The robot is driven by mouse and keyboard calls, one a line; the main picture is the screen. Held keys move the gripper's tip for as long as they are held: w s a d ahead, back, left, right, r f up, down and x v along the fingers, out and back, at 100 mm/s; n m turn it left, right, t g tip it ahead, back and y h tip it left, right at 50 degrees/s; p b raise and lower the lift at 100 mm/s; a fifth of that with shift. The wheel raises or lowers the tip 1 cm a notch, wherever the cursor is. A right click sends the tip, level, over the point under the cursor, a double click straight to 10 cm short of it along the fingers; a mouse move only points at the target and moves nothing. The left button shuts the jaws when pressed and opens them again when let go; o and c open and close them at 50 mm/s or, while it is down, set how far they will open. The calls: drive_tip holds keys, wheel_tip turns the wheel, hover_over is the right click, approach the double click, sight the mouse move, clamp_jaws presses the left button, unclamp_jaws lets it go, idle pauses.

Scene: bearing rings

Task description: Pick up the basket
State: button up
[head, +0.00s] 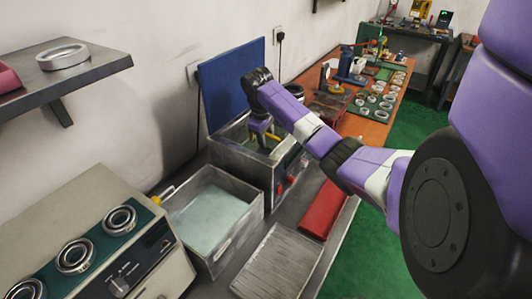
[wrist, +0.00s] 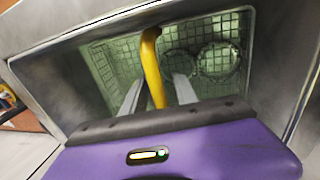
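The wire-mesh basket (wrist: 105,72) sits inside a grey metal tank (head: 232,150), and its mesh walls show in the wrist view. Its yellow handle (wrist: 152,62) rises over it; a bit of yellow also shows beside my gripper in the head view (head: 273,136). Metal rings (wrist: 218,60) lie in the basket. My gripper (wrist: 158,88) reaches down into the tank opening. Its two fingers stand apart, one on each side of the handle, with gaps visible between them and it. The purple gripper body hides the near part of the basket.
The tank's blue lid (head: 232,84) stands open behind. A water-filled basin (head: 207,212) is at the tank's left. A ridged tray (head: 278,262) and a red block (head: 324,209) lie in front. A panel unit with rings (head: 90,235) stands far left.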

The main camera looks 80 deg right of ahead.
clamp_jaws()
drive_tip(key=shift+r, duration=0.15)
idle(1.0)
